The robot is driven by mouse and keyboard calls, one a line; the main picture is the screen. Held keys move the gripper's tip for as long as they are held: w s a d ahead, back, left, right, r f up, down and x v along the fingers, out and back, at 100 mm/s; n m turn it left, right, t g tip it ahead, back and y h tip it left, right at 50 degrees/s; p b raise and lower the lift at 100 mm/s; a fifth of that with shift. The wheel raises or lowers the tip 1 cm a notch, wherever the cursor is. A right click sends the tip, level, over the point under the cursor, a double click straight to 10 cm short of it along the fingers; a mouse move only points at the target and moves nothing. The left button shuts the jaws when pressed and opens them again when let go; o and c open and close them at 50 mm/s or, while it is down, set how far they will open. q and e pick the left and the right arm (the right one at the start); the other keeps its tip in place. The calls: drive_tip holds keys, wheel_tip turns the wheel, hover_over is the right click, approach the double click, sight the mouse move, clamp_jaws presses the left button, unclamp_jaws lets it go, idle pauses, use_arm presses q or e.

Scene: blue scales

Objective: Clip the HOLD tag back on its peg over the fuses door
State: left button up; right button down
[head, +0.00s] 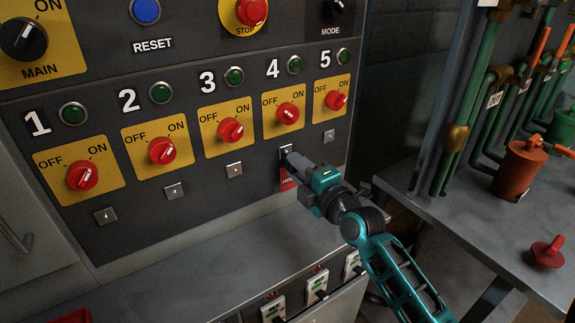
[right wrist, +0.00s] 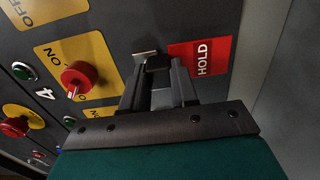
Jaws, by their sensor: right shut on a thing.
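The red HOLD tag (head: 288,181) is against the dark panel below switch 4. In the right wrist view the tag (right wrist: 205,60) shows its white lettering beside my fingertips. My right gripper (head: 288,157) is shut on the tag's end, right at the small metal peg plate under switch 4. In the right wrist view that metal plate (right wrist: 146,56) is just beyond the gripper (right wrist: 160,68); whether the tag still hangs on it is hidden by the fingers. No door marked fuses can be read. My left gripper is not in view.
Empty metal plates sit under switches 1 (head: 106,216), 2 (head: 174,191), 3 (head: 235,169) and 5 (head: 329,136). A grey ledge (head: 190,265) runs below the panel. At right a grey bench (head: 450,215) carries an orange canister (head: 520,168) and a red knob-like part (head: 547,252).

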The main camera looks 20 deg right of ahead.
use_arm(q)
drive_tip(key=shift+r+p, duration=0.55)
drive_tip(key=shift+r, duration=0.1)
use_arm(e)
drive_tip(key=s, duration=0.4)
drive_tip(key=shift+s+d, duration=0.3)
drive_tip(key=shift+s, duration=0.05)
